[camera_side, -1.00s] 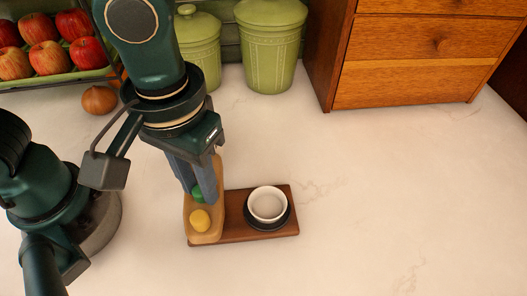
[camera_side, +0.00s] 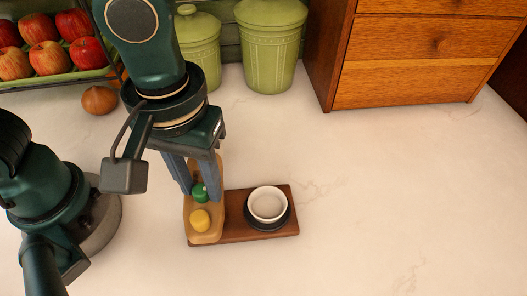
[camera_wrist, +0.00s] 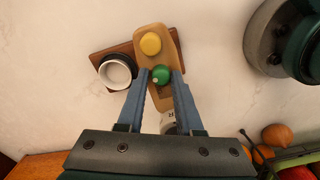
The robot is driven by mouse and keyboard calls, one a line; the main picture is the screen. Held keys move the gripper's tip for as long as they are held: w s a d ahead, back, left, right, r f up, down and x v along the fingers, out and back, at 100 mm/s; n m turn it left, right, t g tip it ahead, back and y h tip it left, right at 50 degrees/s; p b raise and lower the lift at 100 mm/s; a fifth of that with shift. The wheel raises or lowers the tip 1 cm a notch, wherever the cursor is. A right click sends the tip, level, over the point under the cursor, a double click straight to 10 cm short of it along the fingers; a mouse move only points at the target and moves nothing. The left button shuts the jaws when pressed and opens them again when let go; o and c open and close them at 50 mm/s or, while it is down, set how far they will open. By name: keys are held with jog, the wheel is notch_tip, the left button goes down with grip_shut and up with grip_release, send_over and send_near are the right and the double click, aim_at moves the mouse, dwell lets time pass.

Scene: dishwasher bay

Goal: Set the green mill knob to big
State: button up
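The green mill knob (camera_side: 199,193) sits on a light wooden panel (camera_side: 192,235), above a yellow knob (camera_side: 200,220). In the wrist view the green knob (camera_wrist: 161,75) lies between the fingertips and carries a small pale mark on its lower left side. My gripper (camera_side: 202,195) points down with its fingers either side of the green knob. In the wrist view my gripper (camera_wrist: 161,78) is open, with a gap visible at least on the right of the knob. I cannot tell whether the left finger touches it. No size label is readable.
A white cup (camera_side: 268,203) in a black ring stands on the dark wooden board (camera_side: 285,228) right of the panel. Green canisters (camera_side: 270,50), a wooden drawer unit (camera_side: 400,85), an onion (camera_side: 99,100) and an apple tray (camera_side: 60,78) stand behind. The counter at right is clear.

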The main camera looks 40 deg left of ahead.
aim_at(201, 186)
jog(key=shift+o, duration=0.8)
jog(key=shift+r, duration=2.6)
jog(key=shift+w+a+r, duration=0.1)
jog(key=shift+w+a, duration=0.05)
jog(key=shift+w, duration=0.05)
jog(key=a+m+t, duration=0.4)
jog(key=a+t, duration=0.1)
jog(key=a, duration=0.8)
jog(key=shift+w+a+r+m+t, duration=0.3)
jog(key=shift+w+a+r, duration=0.05)
jog(key=shift+a+r, duration=0.05)
